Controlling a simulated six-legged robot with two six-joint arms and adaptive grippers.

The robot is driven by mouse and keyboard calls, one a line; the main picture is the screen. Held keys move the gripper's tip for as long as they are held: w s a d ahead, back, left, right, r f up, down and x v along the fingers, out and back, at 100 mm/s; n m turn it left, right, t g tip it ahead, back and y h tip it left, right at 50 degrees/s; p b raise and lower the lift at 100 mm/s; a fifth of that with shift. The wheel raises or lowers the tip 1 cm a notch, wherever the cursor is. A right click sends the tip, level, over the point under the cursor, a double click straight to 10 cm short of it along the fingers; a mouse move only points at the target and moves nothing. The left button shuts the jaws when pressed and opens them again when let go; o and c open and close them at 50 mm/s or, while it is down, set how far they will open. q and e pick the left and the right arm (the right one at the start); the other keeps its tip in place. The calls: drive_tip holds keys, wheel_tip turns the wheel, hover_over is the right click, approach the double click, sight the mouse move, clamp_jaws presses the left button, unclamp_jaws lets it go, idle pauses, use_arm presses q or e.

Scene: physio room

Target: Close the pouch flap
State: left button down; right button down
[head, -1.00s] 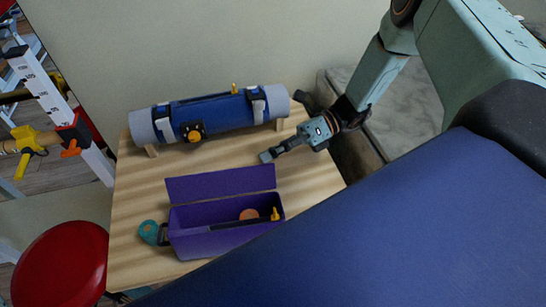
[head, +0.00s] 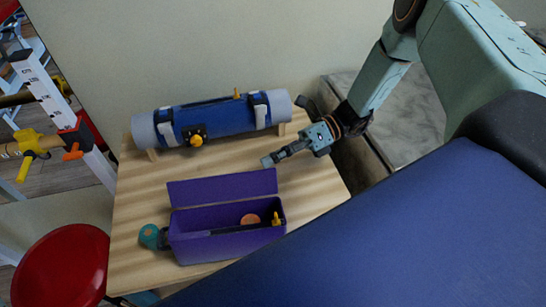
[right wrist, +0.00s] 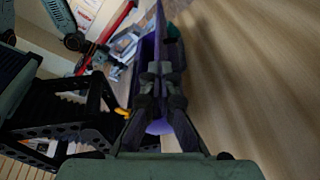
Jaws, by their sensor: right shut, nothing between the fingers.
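The purple pouch (head: 215,248) sits open on the wooden table, and its flap (head: 222,187) stands up along the back edge. An orange round thing and a dark bar with a yellow end show inside it. My right gripper (head: 267,162) is shut and empty, just behind the flap's right end and apart from it in the head view. In the right wrist view, the shut fingers (right wrist: 161,72) point along the purple flap (right wrist: 159,22), and part of the pouch is hidden behind them. My left gripper is not in view.
A blue and grey roll (head: 215,117) with straps lies on supports at the back of the table (head: 135,205). A teal-ended item (head: 149,236) is at the pouch's left. A red stool (head: 62,262) stands left; a blue padded surface (head: 400,225) fills the lower right.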

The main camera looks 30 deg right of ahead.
drive_tip(key=shift+s+f, duration=0.55)
drive_tip(key=shift+f, duration=0.3)
drive_tip(key=c, duration=1.7)
unclamp_jaws()
drive_tip(key=shift+s, duration=0.1)
drive_tip(key=shift+a+r, duration=0.1)
drive_tip(key=shift+r, duration=0.15)
drive_tip(key=shift+w+f+b+v, duration=0.15)
drive_tip(key=shift+w+v, duration=0.15)
drive_tip(key=shift+v, duration=1.25)
drive_tip(key=shift+w+f+b+v, duration=0.1)
drive_tip(key=shift+w+b+v, duration=0.15)
drive_tip(key=shift+v, duration=1.25)
drive_tip(key=shift+w+f+b+v, duration=0.15)
drive_tip(key=shift+w+v, duration=0.15)
drive_tip(key=shift+v, duration=1.25)
drive_tip(key=shift+v, duration=6.1)
drive_tip(key=shift+w, duration=0.15)
